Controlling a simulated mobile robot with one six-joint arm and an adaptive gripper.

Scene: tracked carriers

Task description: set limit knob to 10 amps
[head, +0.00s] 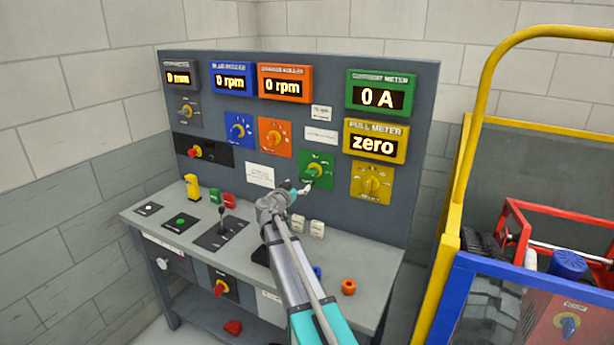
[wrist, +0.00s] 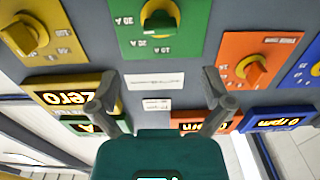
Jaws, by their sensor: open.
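My gripper (head: 302,188) is just in front of the lower left of the green panel. In the wrist view my gripper (wrist: 159,79) has its fingers wide apart, with nothing between them and the knob beyond the tips.
An orange dial (head: 274,137) and a blue dial (head: 239,130) are left of the green one; a yellow dial (head: 371,184) is to the right. The desk (head: 270,240) holds a joystick (head: 222,225) and small blocks. A yellow-railed carrier (head: 468,150) stands at the right.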

